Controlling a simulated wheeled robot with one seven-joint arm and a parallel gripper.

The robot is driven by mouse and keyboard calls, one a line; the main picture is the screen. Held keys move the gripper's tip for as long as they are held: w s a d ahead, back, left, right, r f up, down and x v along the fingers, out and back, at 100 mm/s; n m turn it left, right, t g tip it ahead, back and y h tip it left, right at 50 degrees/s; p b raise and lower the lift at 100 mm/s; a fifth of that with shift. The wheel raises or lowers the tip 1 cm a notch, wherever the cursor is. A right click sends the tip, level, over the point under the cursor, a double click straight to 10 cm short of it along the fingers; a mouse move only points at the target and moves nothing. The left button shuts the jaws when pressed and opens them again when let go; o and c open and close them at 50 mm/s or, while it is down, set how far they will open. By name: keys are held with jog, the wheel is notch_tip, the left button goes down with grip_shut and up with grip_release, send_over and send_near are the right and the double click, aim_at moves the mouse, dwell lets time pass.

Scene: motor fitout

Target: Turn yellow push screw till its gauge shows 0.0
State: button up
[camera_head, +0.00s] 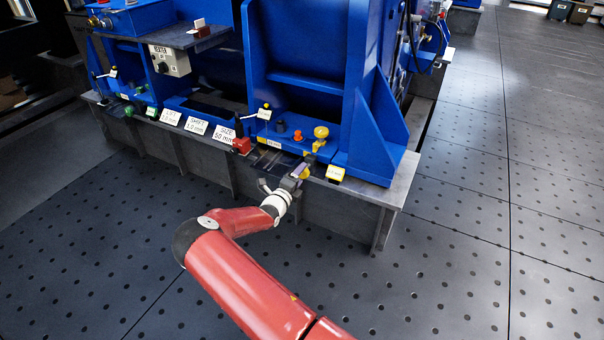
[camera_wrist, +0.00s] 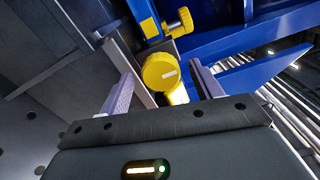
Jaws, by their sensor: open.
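The yellow push screw has a round yellow head with a white mark (camera_wrist: 158,76). In the wrist view it faces me between the two pale purple fingers of my gripper (camera_wrist: 160,88). The fingers are open, one on each side, with a visible gap to the head. In the head view my gripper (camera_head: 298,172) is at the front edge of the machine base, and a bit of the screw's yellow (camera_head: 305,173) shows beside it.
Another yellow knob (camera_head: 321,132) stands on the blue machine foot above; it also shows in the wrist view (camera_wrist: 184,20). White signs (camera_head: 196,126) line the base. The floor in front is clear.

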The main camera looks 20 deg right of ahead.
jog(key=v, duration=0.5)
dwell(1.7)
jog(key=s+d+r+m+g+y, duration=0.15)
jog(key=s+r+m+g, duration=0.35)
jog(key=s+r+m, duration=0.55)
jog(key=s+d+r+m+g+y, duration=0.1)
jog(key=s+r+m+g+y, duration=0.35)
jog(key=m, duration=0.95)
jog(key=s+a+r+m+t+y, duration=0.1)
jog(key=s+a+r+m+y, duration=0.1)
jog(key=s+a+r+m, duration=0.3)
jog(key=s+a+r+m+t+y, duration=0.1)
jog(key=s+a+r+m+y, duration=0.2)
jog(key=s, duration=0.9)
jog(key=s+a+r+m+t+y, duration=0.2)
jog(key=s+a+r+m+y, duration=0.1)
jog(key=s+a+r+m, duration=0.4)
jog(key=shift+s+a+m, duration=0.95)
jog(key=shift+s, duration=0.2)
jog(key=shift+r, duration=0.1)
